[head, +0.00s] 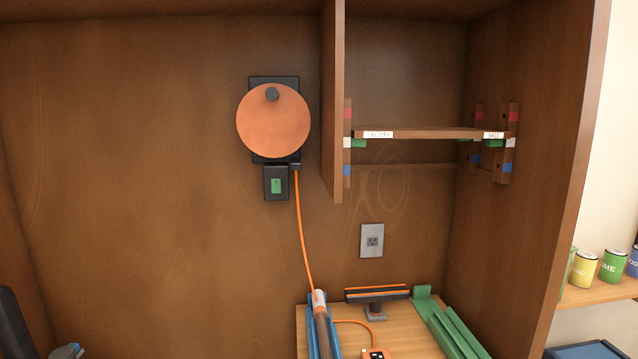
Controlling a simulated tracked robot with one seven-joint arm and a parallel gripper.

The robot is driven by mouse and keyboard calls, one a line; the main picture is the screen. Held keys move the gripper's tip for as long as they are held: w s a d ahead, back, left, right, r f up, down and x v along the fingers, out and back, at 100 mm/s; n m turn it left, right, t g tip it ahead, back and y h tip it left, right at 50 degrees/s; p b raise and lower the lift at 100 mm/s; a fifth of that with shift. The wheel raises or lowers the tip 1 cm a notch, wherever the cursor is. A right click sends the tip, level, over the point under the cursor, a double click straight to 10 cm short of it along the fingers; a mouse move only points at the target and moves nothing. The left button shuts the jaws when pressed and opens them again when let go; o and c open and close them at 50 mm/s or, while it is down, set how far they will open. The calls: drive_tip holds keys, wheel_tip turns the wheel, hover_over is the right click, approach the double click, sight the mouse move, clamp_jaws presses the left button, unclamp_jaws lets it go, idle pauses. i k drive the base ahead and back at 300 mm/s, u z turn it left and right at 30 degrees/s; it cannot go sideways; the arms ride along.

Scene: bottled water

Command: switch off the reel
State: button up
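The reel (273,122) is an orange disc with a dark knob (272,94) near its top, mounted on a black plate on the wooden back wall. Just below it is a black switch box (268,196) with a green rocker switch (276,186). I cannot tell from here which way the rocker is tipped. My gripper is not clearly in view.
A wall socket (372,241) sits right of the cable. A partition (333,110) and small shelf (430,133) stand right of the reel. A wooden bench (400,335) below carries green rails (455,330) and a black bar (377,294). The wall left of the reel is clear.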

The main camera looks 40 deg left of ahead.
sight(276, 186)
drive_tip(key=z, duration=0.7)
drive_tip(key=i, duration=0.15)
drive_tip(key=u, duration=2.5)
drive_tip(key=k, duration=0.95)
drive_tip(key=u, duration=0.15)
drive_tip(key=i, duration=0.95)
drive_tip(key=z, duration=0.1)
